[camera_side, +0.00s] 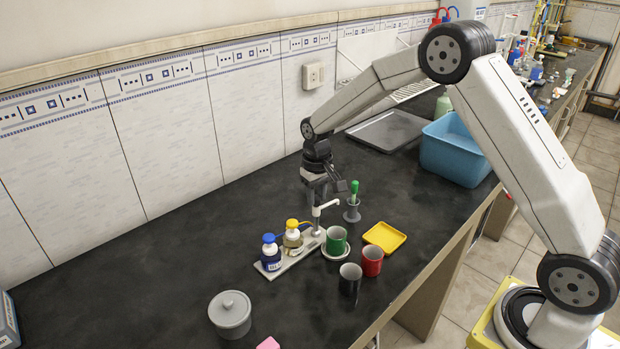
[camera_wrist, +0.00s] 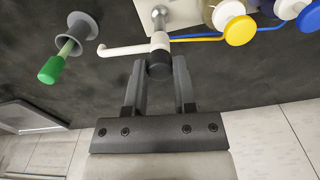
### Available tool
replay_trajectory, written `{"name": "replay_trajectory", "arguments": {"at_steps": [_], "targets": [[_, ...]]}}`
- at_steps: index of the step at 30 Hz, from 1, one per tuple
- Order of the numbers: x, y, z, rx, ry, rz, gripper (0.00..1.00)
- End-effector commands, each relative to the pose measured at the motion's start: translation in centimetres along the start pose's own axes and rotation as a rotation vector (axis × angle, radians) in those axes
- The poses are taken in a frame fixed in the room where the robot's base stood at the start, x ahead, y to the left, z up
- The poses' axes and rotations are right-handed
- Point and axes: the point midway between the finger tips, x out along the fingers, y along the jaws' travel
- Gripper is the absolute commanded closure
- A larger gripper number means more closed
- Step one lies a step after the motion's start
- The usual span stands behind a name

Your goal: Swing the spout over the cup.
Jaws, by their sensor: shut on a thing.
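My gripper (camera_side: 322,190) is shut on the black knob (camera_wrist: 159,66) at the top of the white spout post. The spout (camera_side: 327,205) juts out to the right in the side view. In the wrist view the spout (camera_wrist: 124,49) points left, toward the grey holder. The green cup (camera_side: 336,241) stands upright on a white round coaster (camera_side: 336,255), close in front of the spout base. From the side view I cannot tell exactly how the spout tip lines up with the cup. No cup shows in the wrist view.
Blue-capped (camera_side: 271,253) and yellow-capped (camera_side: 293,235) bottles stand on the base plate left of the post. A grey holder (camera_side: 352,212) with a green-handled tool stands behind the cup. Red (camera_side: 372,261) and black (camera_side: 350,280) cups and a yellow tray (camera_side: 384,237) are close by.

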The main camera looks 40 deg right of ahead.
Motion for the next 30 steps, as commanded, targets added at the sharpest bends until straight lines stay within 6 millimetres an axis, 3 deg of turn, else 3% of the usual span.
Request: {"name": "replay_trajectory", "arguments": {"at_steps": [30], "targets": [[-0.08, 0.06, -0.05, 0.794, 0.002, 0.000, 1.00]]}}
